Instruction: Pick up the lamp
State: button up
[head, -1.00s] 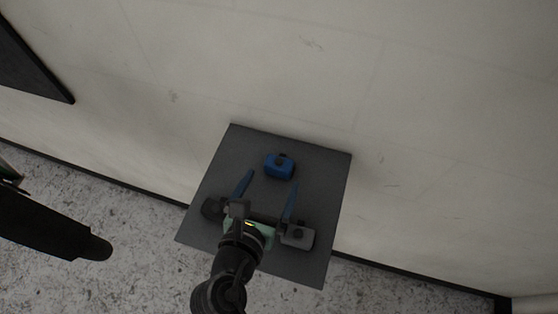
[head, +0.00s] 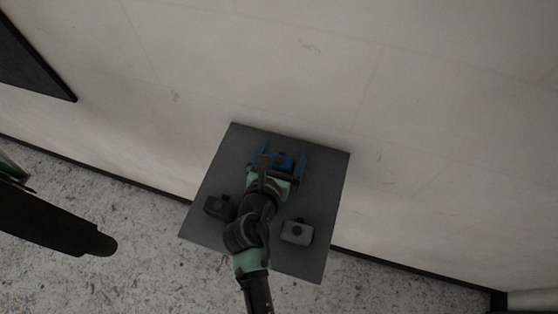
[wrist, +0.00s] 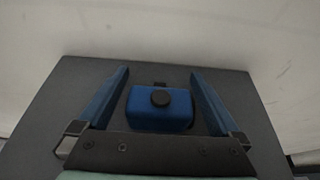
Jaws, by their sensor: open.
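The lamp seems to be one of three small box-shaped things with a round knob on top; which one is meant I cannot tell. The blue one (wrist: 160,117) has a black knob and lies between my gripper's two blue fingers in the wrist view. It also shows in the head view (head: 284,159), partly covered by my gripper (head: 281,156). My gripper (wrist: 160,95) is open, with a finger on each side of the blue one and a gap at both sides. A grey one (head: 297,232) and a dark one (head: 219,207) sit nearer on the same surface.
The dark grey square tabletop (head: 325,180) stands against a pale wall (head: 420,120). Its right side is bare. A speckled floor (head: 150,270) lies below. A dark panel (head: 30,62) is at the upper left.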

jog(key=shift+c, duration=0.3)
jog(key=c, duration=1.3)
jog(key=shift+r, duration=0.1)
